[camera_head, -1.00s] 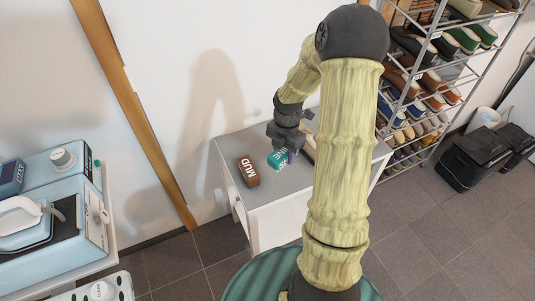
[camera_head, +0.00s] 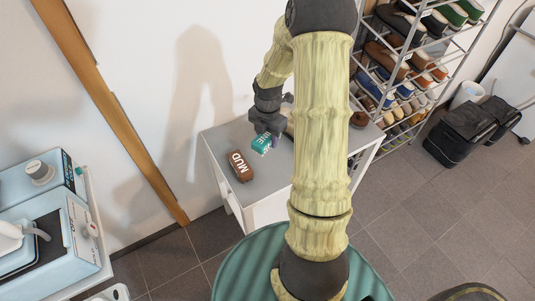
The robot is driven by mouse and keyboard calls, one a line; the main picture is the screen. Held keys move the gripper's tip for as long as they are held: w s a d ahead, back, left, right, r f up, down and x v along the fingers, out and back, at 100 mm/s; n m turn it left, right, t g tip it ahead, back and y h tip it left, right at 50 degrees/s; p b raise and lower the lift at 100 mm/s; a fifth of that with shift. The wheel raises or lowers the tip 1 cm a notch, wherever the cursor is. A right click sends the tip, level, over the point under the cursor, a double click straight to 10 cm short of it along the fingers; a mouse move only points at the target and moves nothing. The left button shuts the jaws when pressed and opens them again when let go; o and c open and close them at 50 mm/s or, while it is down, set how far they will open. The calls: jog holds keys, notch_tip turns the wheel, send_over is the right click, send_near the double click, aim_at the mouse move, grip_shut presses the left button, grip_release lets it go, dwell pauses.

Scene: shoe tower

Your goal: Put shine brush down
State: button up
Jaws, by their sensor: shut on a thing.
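The shine brush (camera_head: 261,145) is a teal block with white lettering, partly covered by my gripper. It is at the top of the small grey-topped cabinet (camera_head: 207,148), and I cannot tell whether its underside touches the surface. My gripper (camera_head: 270,136) is shut on it, reaching down from above. A brown brush marked MUD (camera_head: 240,166) lies on the cabinet to the left of the shine brush, a small gap apart. My arm hides the right middle of the cabinet top.
A metal shoe rack (camera_head: 412,70) full of shoes stands at the right. Black bags (camera_head: 462,132) and a white bin (camera_head: 466,95) are on the tiled floor beside it. A light blue machine (camera_head: 40,235) is at the lower left. The cabinet's front left corner is bare.

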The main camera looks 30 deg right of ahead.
aim_at(267, 158)
notch_tip(267, 158, down, 4)
jog(key=shift+w+a, duration=0.1)
jog(key=shift+a, duration=0.05)
jog(key=shift+f+b, duration=0.3)
jog(key=shift+f, duration=1.6)
jog(key=o, duration=1.2)
